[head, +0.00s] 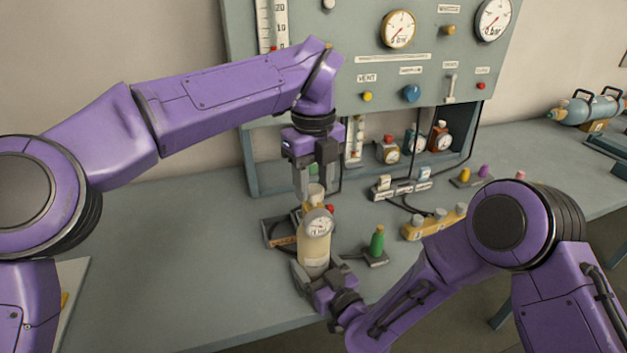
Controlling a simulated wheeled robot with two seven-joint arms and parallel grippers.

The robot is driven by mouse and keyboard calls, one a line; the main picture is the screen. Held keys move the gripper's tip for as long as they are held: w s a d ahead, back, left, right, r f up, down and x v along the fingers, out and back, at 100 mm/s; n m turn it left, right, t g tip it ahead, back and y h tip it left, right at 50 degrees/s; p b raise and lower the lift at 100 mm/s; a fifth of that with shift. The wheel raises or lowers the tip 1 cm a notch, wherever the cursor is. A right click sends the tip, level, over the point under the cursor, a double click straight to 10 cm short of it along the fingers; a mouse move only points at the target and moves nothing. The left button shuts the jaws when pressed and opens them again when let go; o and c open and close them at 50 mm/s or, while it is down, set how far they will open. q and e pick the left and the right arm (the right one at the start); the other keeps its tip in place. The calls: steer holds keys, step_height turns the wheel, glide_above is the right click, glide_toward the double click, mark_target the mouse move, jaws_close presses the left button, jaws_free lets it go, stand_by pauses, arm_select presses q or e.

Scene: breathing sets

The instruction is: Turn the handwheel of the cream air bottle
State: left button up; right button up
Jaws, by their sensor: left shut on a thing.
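The cream air bottle (314,250) stands upright near the middle of the bench, with a round dial gauge (318,223) on its upper front. My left gripper (316,192) points straight down over the bottle, its fingers on either side of the pale handwheel (316,189) at the top. It is shut on the handwheel, which the fingers partly hide. My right gripper (319,272) comes from the lower right, low on the bottle, with its fingers on both sides of the body. It looks shut on the bottle.
A grey panel (350,75) with gauges and knobs stands behind. A dark tray (272,232) lies left of the bottle, and a small green bottle (377,241) stands close on its right. The bench is clear at left.

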mark_target(313, 188)
arm_select(q)
steer(key=o, duration=1.1)
steer(key=shift+r, duration=6)
